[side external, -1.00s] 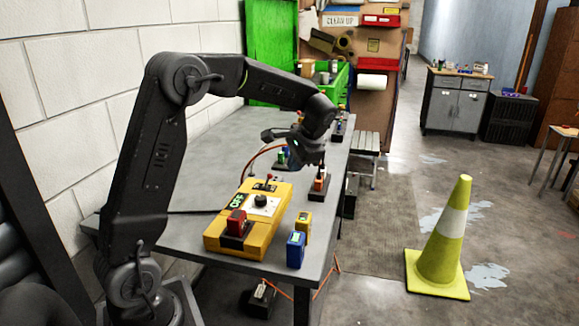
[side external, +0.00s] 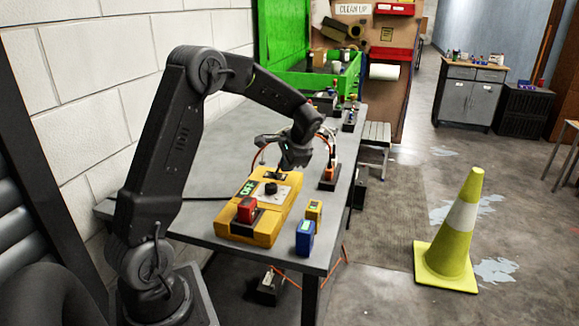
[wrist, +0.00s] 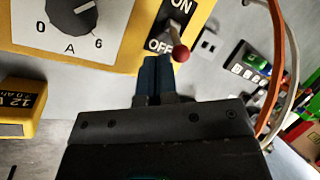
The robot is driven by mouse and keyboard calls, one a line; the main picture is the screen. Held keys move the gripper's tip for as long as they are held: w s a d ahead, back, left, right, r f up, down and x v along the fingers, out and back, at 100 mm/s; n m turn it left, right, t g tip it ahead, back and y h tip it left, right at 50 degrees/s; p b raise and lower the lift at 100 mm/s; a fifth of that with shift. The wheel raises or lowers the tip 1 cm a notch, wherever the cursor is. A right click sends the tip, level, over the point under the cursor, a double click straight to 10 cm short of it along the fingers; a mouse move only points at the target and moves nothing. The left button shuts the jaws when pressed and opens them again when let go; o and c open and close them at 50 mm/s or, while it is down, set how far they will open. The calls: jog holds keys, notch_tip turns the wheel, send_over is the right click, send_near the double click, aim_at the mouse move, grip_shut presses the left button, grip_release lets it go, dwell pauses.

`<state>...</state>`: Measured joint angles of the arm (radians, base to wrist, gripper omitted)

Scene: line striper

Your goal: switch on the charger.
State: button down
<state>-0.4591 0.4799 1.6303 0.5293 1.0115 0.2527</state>
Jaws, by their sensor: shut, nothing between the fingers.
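The yellow charger (side external: 248,228) lies on the grey bench with a red battery (side external: 247,209) docked in it, a black dial (side external: 270,187) and a green display reading OFF (side external: 248,187). In the wrist view its toggle switch has a red ball knob (wrist: 180,53), between an ON label (wrist: 182,5) and an OFF label (wrist: 159,46). The lever leans toward the OFF side. My gripper (wrist: 157,62) is shut and empty, its fingertips at the OFF edge, just left of the knob. I cannot tell whether they touch it. In the side view my gripper hides the switch.
A small yellow battery (side external: 314,209) and a blue battery (side external: 305,238) stand right of the charger. An orange cable (wrist: 277,70) and a white one run at the right of the wrist view. Other devices stand farther back on the bench. A traffic cone (side external: 449,235) stands on the floor.

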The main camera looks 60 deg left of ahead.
jog(key=shift+s+a+r+t+h, duration=0.3)
jog(key=shift+t+h, duration=0.2)
jog(key=shift+h, duration=0.1)
dwell(0.4)
jog(key=shift+s+a+r+t+h, duration=0.2)
jog(key=shift+s+a+t+h, duration=0.1)
jog(key=shift+t+h, duration=0.15)
jog(key=s+a+t+h, duration=0.2)
jog(key=t+h, duration=0.1)
jog(key=shift+r+n, duration=0.3)
jog(key=shift+n, duration=0.1)
jog(key=shift+w+d, duration=0.1)
jog(key=shift+r, duration=0.1)
jog(key=shift+r, duration=0.7)
jog(key=shift+d+r, duration=0.1)
